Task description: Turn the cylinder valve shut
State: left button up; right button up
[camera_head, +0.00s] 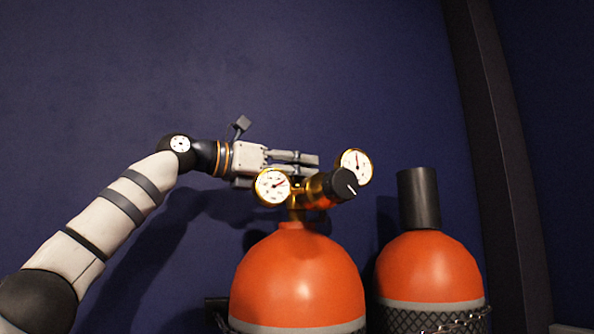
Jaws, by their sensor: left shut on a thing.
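An orange gas cylinder (297,277) stands upright in the lower middle. On its neck sits a brass valve fitting (297,200) with a regulator (315,190) that bears a left gauge (272,186), a right gauge (355,166) and a black knob (343,184). My left gripper (308,166) comes in from the left, level, behind and just above the left gauge. Its fingers are shut on the cylinder valve at the top of the fitting. The gripped part is mostly hidden by the fingers and the regulator. My right gripper is not in view.
A second orange cylinder (428,268) with a black cap (418,198) stands close on the right. A chain (455,322) crosses its front low down. A dark blue wall (300,70) lies behind, with a dark post (505,160) at right. The space above the gauges is free.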

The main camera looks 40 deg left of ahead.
pick_arm(q)
jog(key=shift+m+g+h, duration=0.9)
jog(key=shift+m+h, duration=0.3)
jog(key=shift+h, duration=0.8)
jog(key=shift+f, duration=0.1)
jog(key=o, duration=1.2)
jog(key=v, duration=1.2)
jog(key=shift+a, duration=0.1)
